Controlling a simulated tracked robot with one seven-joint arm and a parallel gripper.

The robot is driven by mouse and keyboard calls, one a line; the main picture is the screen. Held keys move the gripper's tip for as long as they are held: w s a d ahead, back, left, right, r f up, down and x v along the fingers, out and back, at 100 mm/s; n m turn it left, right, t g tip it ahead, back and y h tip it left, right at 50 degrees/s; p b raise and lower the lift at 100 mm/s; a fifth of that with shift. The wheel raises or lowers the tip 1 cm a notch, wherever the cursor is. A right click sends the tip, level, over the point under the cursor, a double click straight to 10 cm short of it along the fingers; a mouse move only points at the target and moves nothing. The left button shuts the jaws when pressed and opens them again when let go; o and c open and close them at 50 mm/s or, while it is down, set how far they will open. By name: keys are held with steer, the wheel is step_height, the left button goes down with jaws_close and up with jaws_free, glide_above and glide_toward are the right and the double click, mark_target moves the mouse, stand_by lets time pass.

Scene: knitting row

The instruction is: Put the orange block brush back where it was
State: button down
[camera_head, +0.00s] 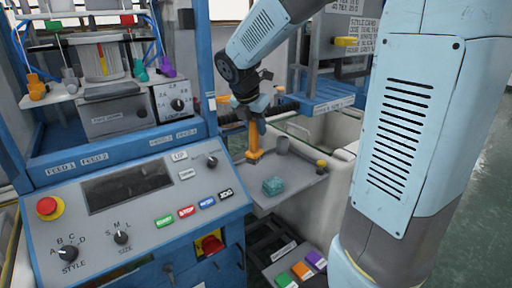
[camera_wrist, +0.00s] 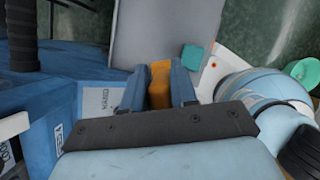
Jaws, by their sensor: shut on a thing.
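The orange block brush (camera_head: 254,141) hangs upright below my gripper (camera_head: 255,112) in the head view, over the back left part of the grey side tray (camera_head: 260,203). Its lower end is at or just above the tray; I cannot tell if it touches. In the wrist view the brush (camera_wrist: 160,76) sits between the two fingers of my gripper (camera_wrist: 161,88), which are shut on it. My gripper hides its upper part.
A small yellow-topped item (camera_head: 321,166) is at the right edge. The blue control panel (camera_head: 130,200) borders the tray's left.

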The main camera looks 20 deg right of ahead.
steer(key=w+d+f, duration=0.2)
steer(key=w+f, duration=0.4)
steer(key=f, duration=0.3)
steer(key=shift+w+f, duration=0.15)
steer(key=shift+f, duration=0.25)
steer(key=shift+d, duration=0.1)
steer(key=c, duration=0.9)
jaws_free()
steer(key=shift+f, duration=0.1)
